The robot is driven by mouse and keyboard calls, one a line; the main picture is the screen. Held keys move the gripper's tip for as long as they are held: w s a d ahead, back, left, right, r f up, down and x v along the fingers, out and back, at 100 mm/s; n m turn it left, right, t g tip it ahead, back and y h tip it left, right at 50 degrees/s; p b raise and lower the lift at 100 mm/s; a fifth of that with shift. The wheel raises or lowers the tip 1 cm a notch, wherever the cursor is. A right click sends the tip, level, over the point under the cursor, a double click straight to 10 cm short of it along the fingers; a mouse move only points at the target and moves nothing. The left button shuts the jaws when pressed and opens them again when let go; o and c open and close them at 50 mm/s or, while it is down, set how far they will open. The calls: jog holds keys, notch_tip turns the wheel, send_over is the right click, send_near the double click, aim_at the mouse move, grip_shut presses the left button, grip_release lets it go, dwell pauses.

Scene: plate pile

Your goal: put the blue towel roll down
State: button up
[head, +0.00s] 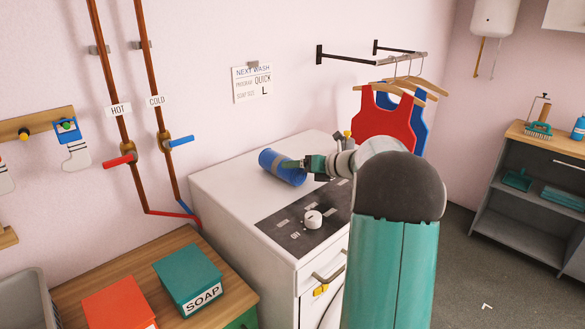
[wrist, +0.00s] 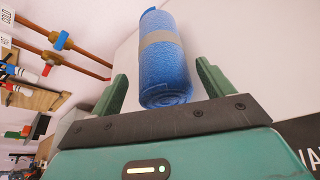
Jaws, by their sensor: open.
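The blue towel roll (head: 280,167), with a grey band around its middle, lies on its side on the white top of the washing machine (head: 225,190). My gripper (head: 304,164) is at the right end of the roll, just above the machine top. In the wrist view the roll (wrist: 163,75) lies lengthwise ahead, its near end between the two green fingers of my gripper (wrist: 162,72). The fingers are spread, with a gap on each side of the roll. My arm covers the right part of the machine in the head view.
A dark panel with a white knob (head: 313,219) is at the machine's front. Small items (head: 342,139) stand behind my gripper. A red vest (head: 385,124) hangs on a wall rail at the right. A SOAP box (head: 188,276) stands on the wooden counter at lower left.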

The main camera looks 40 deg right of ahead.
jog(key=v, duration=0.8)
jog(key=shift+s+a, duration=0.1)
jog(key=s+a+r+n+g, duration=0.1)
jog(key=s+a+n+g, duration=0.2)
jog(key=a+n, duration=0.75)
jog(key=s+a+n+g, duration=0.35)
jog(key=a+n, duration=0.25)
jog(key=a, duration=1)
jog(key=s+a+f+n+h, duration=0.1)
jog(key=s+a+n+h, duration=0.1)
jog(key=s+a+n, duration=0.3)
jog(key=s+a+f+n+g+h, duration=0.1)
jog(key=s+a+n, duration=0.5)
jog(key=s+n, duration=0.6)
jog(key=f+n+h, duration=0.1)
jog(key=n, duration=0.2)
jog(key=shift+s+f+n, duration=0.2)
jog(key=shift+f+n, duration=0.15)
jog(key=shift+o, duration=0.4)
jog(key=shift+s+f+n+h, duration=0.1)
jog(key=shift+s+n+h, duration=0.2)
jog(key=shift+n, duration=0.2)
